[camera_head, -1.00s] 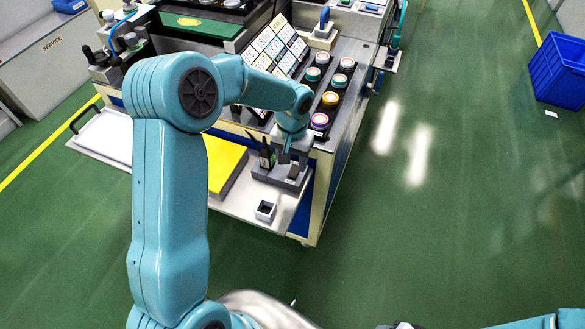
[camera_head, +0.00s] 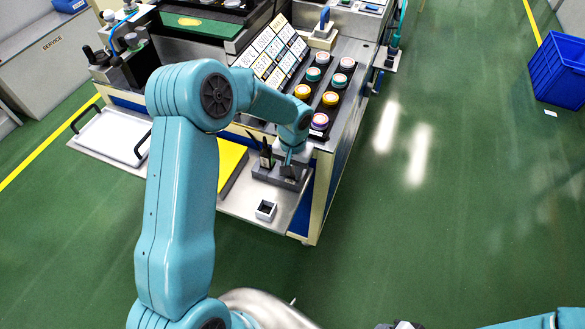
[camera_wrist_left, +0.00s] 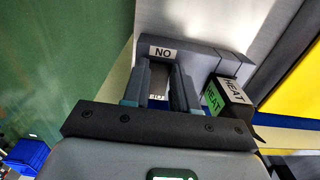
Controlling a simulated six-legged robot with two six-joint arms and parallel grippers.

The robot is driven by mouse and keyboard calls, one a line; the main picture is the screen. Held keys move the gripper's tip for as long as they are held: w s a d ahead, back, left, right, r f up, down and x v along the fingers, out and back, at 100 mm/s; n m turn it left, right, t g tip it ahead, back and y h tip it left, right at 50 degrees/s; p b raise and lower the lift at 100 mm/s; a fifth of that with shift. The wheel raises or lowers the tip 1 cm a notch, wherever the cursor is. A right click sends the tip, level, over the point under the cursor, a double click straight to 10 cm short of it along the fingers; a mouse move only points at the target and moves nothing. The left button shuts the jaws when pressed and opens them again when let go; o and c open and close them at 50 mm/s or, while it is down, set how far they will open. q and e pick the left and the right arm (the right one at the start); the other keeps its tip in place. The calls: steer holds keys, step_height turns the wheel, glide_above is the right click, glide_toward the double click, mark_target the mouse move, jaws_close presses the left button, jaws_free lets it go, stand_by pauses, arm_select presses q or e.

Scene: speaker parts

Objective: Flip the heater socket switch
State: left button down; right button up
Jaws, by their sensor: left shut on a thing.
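The heater socket (camera_head: 280,178) is a dark grey block on the metal shelf at the front of the bench. In the left wrist view the grey block (camera_wrist_left: 205,62) carries a white label reading "NO". Beside it is a black item (camera_wrist_left: 228,97) with "HEAT" labels, one green. My left gripper (camera_head: 289,166) is down at the socket. In the left wrist view my left gripper (camera_wrist_left: 163,92) has its fingers close together at the block, shut on what appears to be the switch; the switch itself is mostly hidden. My right gripper (camera_head: 402,325) shows only as a sliver at the bottom edge.
A yellow pad (camera_head: 231,160) and a white tray (camera_head: 112,136) with black handles lie left. Several coloured round parts (camera_head: 330,99) stand on the bench. The green floor at right is clear up to a blue crate (camera_head: 557,72).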

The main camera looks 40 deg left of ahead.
arm_select(q)
steer(key=shift+w+r+g+p, duration=0.2)
steer(key=shift+r+g+p, duration=0.05)
steer(key=shift+g+p, duration=0.5)
steer(key=shift+w+a+f+g+h, duration=0.15)
steer(key=shift+g+h, duration=0.25)
steer(key=shift+g, duration=0.25)
steer(key=c, duration=0.9)
jaws_free()
steer(key=v, duration=1.6)
steer(key=shift+r, duration=0.25)
